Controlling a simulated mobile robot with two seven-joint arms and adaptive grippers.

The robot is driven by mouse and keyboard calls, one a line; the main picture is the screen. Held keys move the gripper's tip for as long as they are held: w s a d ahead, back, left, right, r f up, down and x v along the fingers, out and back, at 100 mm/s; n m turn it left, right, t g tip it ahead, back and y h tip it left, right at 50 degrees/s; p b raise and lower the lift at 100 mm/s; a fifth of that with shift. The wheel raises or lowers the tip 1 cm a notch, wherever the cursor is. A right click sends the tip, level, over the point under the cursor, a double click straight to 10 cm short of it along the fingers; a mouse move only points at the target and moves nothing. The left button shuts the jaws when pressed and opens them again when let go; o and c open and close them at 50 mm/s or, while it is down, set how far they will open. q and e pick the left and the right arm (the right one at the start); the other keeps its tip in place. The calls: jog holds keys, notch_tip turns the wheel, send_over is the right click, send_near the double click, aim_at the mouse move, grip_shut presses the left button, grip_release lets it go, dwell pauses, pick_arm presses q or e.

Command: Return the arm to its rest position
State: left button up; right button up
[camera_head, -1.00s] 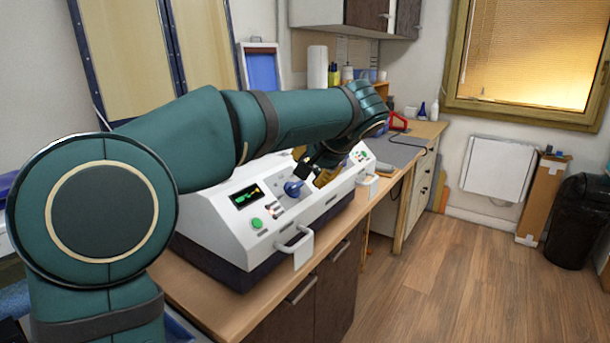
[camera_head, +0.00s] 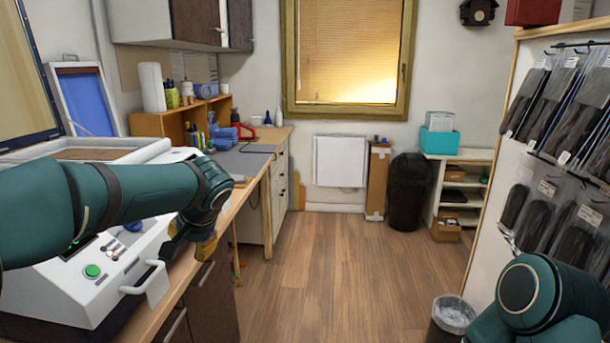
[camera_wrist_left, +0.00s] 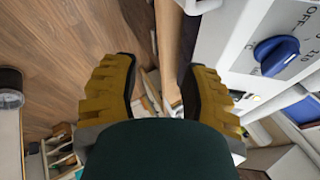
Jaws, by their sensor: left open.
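My left arm comes in from the left in the head view, and my left gripper (camera_head: 200,242) hangs beside the front edge of the white machine (camera_head: 112,290). Its yellow fingers are partly hidden behind the wrist. In the left wrist view the left gripper (camera_wrist_left: 161,68) is open, its two yellow ribbed fingers wide apart with nothing held between them. The machine's blue knob (camera_wrist_left: 276,55) is to the right of the fingers there, apart from them. My right arm shows only as a green link at the lower right of the head view; its gripper is out of view.
The wooden counter (camera_head: 185,268) with the machine runs along the left. A rack of packaged insoles (camera_head: 560,110) stands at the right. A small waste bin (camera_head: 453,318) is near the right arm. The wooden floor (camera_head: 320,270) between is clear.

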pick_arm(q)
jog(key=s+d+f+g+h, duration=0.15)
jog(key=d+f, duration=0.25)
jog(key=f, duration=0.5)
jog(key=s+d+f+h, duration=0.3)
jog(key=f, duration=0.6)
jog(key=s+d+f+g+h, duration=0.15)
jog(key=d+f, duration=0.25)
jog(key=f, duration=0.5)
jog(key=s+d+f+n+h, duration=0.2)
jog(key=s+f+n, duration=0.4)
jog(key=s+f, duration=0.8)
jog(key=s+d, duration=0.1)
jog(key=s, duration=0.2)
jog(key=shift+s+d+f+h, duration=0.3)
jog(key=shift+d+h, duration=0.05)
jog(key=shift+h, duration=0.05)
